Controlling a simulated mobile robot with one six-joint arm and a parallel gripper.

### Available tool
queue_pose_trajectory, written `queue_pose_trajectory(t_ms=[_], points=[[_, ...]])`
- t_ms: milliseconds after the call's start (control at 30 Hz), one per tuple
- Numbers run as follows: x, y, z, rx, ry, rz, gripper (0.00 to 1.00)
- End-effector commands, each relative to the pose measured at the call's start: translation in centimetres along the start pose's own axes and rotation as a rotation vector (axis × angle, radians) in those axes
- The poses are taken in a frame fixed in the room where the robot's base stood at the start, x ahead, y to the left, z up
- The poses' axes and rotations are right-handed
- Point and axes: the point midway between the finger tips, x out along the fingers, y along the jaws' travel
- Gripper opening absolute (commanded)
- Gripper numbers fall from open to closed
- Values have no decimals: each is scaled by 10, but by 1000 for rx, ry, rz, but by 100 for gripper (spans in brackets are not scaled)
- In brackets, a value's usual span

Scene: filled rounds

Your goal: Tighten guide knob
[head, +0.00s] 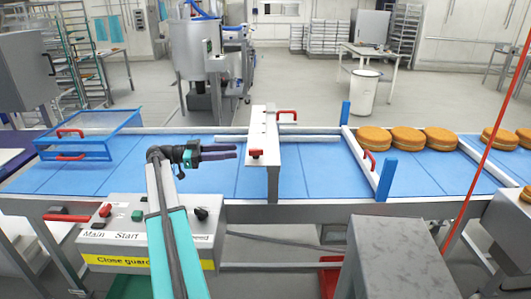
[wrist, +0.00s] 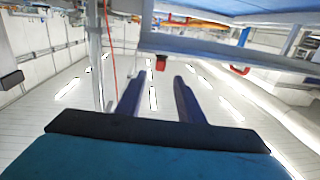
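A small red knob (head: 256,153) sits on the near face of the white guide bracket (head: 272,160), which stands across the blue conveyor. I take it to be the guide knob. My gripper (head: 237,151) is left of the knob, its dark fingers pointing right toward it, with a short gap between in the picture. In the wrist view, a red knob (wrist: 160,69) shows just beyond the fingertips of my gripper (wrist: 158,82). The fingers are apart with nothing between them, and the knob looks untouched.
A blue clear-topped guard (head: 90,133) covers the belt's left part. Round filled cakes (head: 408,139) stand at right. The control box (head: 130,232) and a grey cabinet (head: 398,258) are in front. A red cord (head: 487,145) hangs at right.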

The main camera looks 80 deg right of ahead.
Motion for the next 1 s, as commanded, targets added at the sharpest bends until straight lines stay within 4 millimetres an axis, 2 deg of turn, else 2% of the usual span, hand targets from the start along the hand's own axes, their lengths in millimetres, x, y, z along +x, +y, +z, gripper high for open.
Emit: queue_pose_trajectory(t_ms=[267,467,667,1000], points=[[1,0,-1,0,0,-1,34],[11,1,-2,-1,0,1,34],[34,1,-2,-2,0,1,34],[82,1,-3,-1,0,0,34]])
